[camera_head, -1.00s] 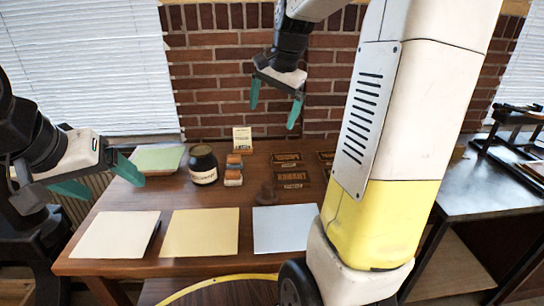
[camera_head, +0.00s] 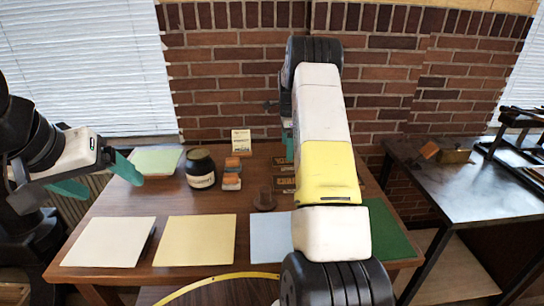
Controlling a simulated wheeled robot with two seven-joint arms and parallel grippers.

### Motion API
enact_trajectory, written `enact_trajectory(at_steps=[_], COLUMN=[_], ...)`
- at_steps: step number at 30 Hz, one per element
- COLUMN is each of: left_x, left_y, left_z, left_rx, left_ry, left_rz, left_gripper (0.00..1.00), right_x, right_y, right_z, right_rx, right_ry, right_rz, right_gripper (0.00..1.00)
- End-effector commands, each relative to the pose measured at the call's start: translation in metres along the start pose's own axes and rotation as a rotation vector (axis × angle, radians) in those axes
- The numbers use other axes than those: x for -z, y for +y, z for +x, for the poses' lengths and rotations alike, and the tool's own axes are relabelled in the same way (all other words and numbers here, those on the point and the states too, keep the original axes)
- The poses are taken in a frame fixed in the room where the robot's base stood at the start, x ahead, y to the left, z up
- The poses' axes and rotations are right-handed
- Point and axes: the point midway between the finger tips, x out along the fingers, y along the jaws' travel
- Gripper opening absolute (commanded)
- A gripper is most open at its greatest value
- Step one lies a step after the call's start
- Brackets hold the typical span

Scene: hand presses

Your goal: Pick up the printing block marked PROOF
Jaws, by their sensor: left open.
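Dark printing blocks with tan lettering lie on the brown table (camera_head: 190,203), right of its middle. Two of them, a rear block (camera_head: 283,161) and a front block (camera_head: 284,186), show only at their left parts; my right arm covers the rest. I cannot read PROOF on any of them. My right gripper is mostly hidden behind its own arm; one teal finger (camera_head: 289,146) shows above the rear blocks, and whether it touches anything is unclear. My left gripper (camera_head: 112,187) is open and empty at the table's left side, near the pale green sheet, away from the blocks.
A dark jar (camera_head: 201,171), orange-and-white blocks (camera_head: 232,182), a small card (camera_head: 241,141) and a brown knobbed piece (camera_head: 264,199) stand mid-table. White (camera_head: 110,242), yellow (camera_head: 195,240), blue (camera_head: 270,237) and green (camera_head: 388,235) sheets line the front. A dark side table (camera_head: 480,190) stands right.

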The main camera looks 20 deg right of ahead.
Motion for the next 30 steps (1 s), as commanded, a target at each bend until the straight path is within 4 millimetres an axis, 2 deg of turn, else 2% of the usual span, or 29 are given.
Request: enact_trajectory(at_steps=[5, 12, 19, 20, 30], left_x=[0.0, 0.0, 0.0, 0.0, 0.0], left_y=[0.0, 0.0, 0.0, 0.0, 0.0], left_z=[0.0, 0.0, 0.0, 0.0, 0.0], left_rx=[0.0, 0.0, 0.0, 0.0, 0.0], left_ry=[0.0, 0.0, 0.0, 0.0, 0.0], left_rz=[0.0, 0.0, 0.0, 0.0, 0.0], left_gripper=[0.82, 0.82, 0.82, 0.82, 0.82], right_x=[0.001, 0.001, 0.001, 0.001, 0.001], right_y=[0.001, 0.002, 0.001, 0.001, 0.001], right_z=[0.017, 0.051, 0.054, 0.053, 0.053], right_rx=[-0.001, -0.001, 0.001, 0.001, 0.001], right_ry=[-0.001, -0.001, -0.001, -0.001, -0.001], right_rz=[-0.001, -0.003, -0.003, -0.003, -0.003], right_gripper=[0.98, 0.98, 0.98, 0.94, 0.28])
